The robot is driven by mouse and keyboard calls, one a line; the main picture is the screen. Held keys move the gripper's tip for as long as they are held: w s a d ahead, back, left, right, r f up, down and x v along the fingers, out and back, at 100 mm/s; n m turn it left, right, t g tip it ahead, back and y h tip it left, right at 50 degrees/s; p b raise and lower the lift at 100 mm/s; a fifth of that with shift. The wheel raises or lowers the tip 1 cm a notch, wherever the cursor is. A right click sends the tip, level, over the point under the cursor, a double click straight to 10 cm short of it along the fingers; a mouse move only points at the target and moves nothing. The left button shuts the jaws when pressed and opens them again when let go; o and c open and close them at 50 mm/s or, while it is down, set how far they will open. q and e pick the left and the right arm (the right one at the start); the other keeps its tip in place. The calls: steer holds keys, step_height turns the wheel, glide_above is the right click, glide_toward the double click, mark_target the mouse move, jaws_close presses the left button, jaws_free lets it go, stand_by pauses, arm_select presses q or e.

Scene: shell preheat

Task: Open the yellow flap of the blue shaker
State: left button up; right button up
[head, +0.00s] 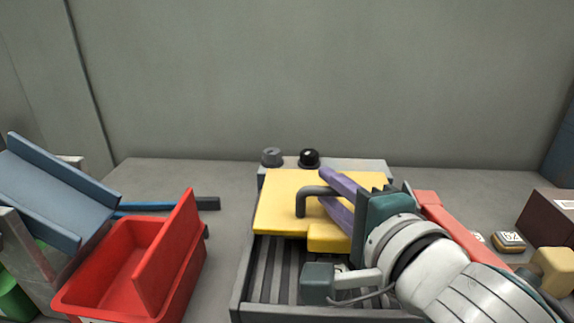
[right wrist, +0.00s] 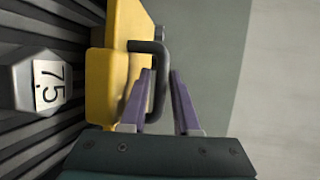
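The yellow flap (head: 275,205) covers the back part of a grey, ribbed bed (head: 262,262); its exact tilt is hard to tell. The housing (head: 236,306) around the bed looks grey rather than blue. A dark grey bar handle (head: 301,200) stands up from the flap. My right gripper (head: 322,188) has its two purple fingers apart, one on each side of the handle bar. The right wrist view shows the handle (right wrist: 161,80) between the fingertips (right wrist: 163,76), with the yellow flap (right wrist: 118,75) to the left. Firm contact cannot be made out. My left gripper is out of view.
A metal hex weight (right wrist: 38,82) marked 75 sits on the ribs. Two knobs (head: 309,157) are behind the flap. A red bin (head: 112,262) and blue chute (head: 55,190) stand left. A marked block (head: 508,241) and dark red box (head: 548,217) are right.

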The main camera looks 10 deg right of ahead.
jaws_close()
stand_by(1.4)
